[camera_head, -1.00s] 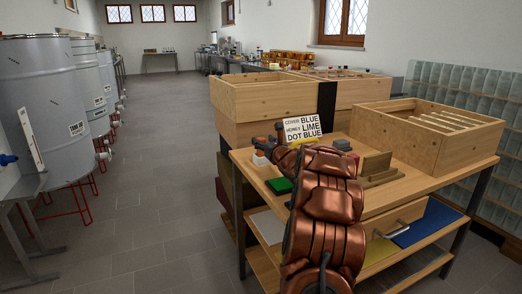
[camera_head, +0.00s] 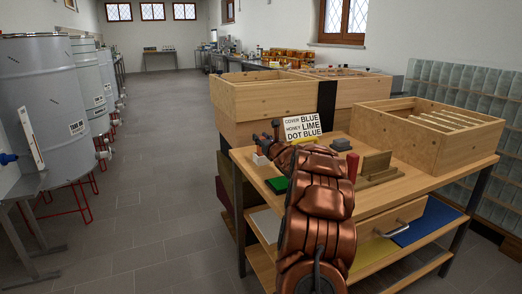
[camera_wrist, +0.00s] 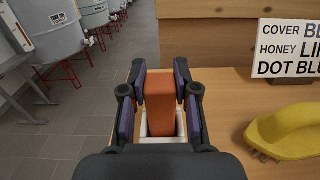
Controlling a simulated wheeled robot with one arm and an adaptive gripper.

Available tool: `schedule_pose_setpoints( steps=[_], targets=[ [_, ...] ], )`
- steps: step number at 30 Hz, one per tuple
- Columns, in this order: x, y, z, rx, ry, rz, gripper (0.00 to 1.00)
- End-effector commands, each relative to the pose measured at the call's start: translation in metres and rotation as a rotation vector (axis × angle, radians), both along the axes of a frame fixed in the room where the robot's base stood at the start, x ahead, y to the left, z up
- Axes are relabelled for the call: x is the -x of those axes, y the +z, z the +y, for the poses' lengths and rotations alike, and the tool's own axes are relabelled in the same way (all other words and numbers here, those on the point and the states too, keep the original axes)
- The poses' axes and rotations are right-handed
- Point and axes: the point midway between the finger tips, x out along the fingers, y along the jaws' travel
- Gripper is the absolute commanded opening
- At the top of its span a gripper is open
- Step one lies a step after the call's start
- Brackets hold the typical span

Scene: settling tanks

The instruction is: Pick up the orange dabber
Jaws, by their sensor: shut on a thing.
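The orange dabber (camera_wrist: 160,98) is a block-like thing in the middle of the wrist view, between the two fingers of my gripper (camera_wrist: 160,84). My gripper is shut on it. A white holder (camera_wrist: 179,126) shows around the dabber's lower end; I cannot tell whether the dabber is still down inside it. In the head view my gripper (camera_head: 266,144) is at the left end of the wooden table (camera_head: 405,188), above the white holder (camera_head: 260,160). The dabber is hardly visible there, hidden by the gripper.
A sign (camera_head: 302,127) reads cover blue, honey lime, dot blue. A yellow brush-like thing (camera_wrist: 285,130) lies right of my gripper. A green pad (camera_head: 277,185), a red cylinder (camera_head: 352,167) and a wooden box (camera_head: 398,135) are on the table. Open floor lies left.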

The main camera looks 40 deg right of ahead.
Motion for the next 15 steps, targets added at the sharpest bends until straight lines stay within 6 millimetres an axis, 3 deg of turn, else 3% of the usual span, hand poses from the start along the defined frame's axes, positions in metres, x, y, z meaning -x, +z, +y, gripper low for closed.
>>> schedule_pose_setpoints(
  steps=[3,15],
  targets=[
    [0.0,0.0,-0.0001,0.0,0.0,0.0,0.0],
    [0.0003,0.0072,-0.0003,0.002,0.0,0.0,0.0]
  ],
)
